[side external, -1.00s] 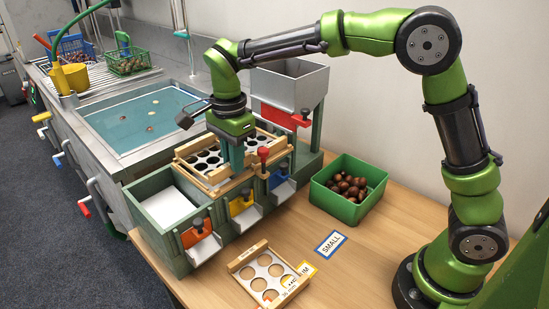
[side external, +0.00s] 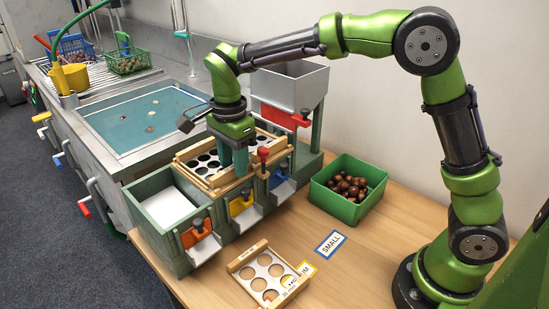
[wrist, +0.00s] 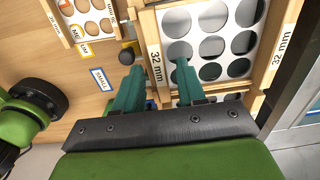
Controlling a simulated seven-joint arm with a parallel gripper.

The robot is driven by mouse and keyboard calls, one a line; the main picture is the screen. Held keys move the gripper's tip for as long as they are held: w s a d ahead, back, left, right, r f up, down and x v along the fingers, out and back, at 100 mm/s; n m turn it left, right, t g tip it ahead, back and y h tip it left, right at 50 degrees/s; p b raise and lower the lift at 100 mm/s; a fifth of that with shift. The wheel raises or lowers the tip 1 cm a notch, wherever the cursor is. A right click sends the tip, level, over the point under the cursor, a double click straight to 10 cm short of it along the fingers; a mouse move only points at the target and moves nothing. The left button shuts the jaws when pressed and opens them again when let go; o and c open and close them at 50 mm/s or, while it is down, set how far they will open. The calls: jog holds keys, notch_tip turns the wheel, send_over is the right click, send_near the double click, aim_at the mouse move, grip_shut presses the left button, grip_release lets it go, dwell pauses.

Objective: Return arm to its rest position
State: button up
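My gripper (side external: 233,170) is open over the sorting station, pointing down at a wooden-framed sieve tray (side external: 188,170). In the wrist view its two teal fingers (wrist: 160,68) are apart, one on each side of the tray's edge bar marked "32 mm" (wrist: 154,45). The white plate with large round holes (wrist: 206,50) lies to the right of that bar. Whether a finger touches the bar I cannot tell. My arm reaches across from its base at the right, high above the table.
A green bin of chestnuts (side external: 358,212) stands right of the station. A second sieve (side external: 265,275) and a "SMALL" card (side external: 330,243) lie on the table. A grey hopper (side external: 290,87) rises close behind my gripper.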

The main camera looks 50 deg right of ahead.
jog(key=shift+o, duration=1.4)
jog(key=shift+r, duration=3)
jog(key=s+d+r+n+t+y, duration=0.2)
jog(key=s+d+r+n+t, duration=0.15)
jog(key=s+d+n, duration=0.4)
jog(key=s+d+f+n+t, duration=0.1)
jog(key=s+n+t, duration=0.1)
jog(key=s, duration=0.4)
jog(key=s+d+f+n+t, duration=0.1)
jog(key=s+f+n, duration=0.1)
jog(key=s+n, duration=0.2)
jog(key=s, duration=0.2)
jog(key=shift+s+d+t, duration=0.3)
jog(key=shift+d+t, duration=0.05)
jog(key=shift+d, duration=0.05)
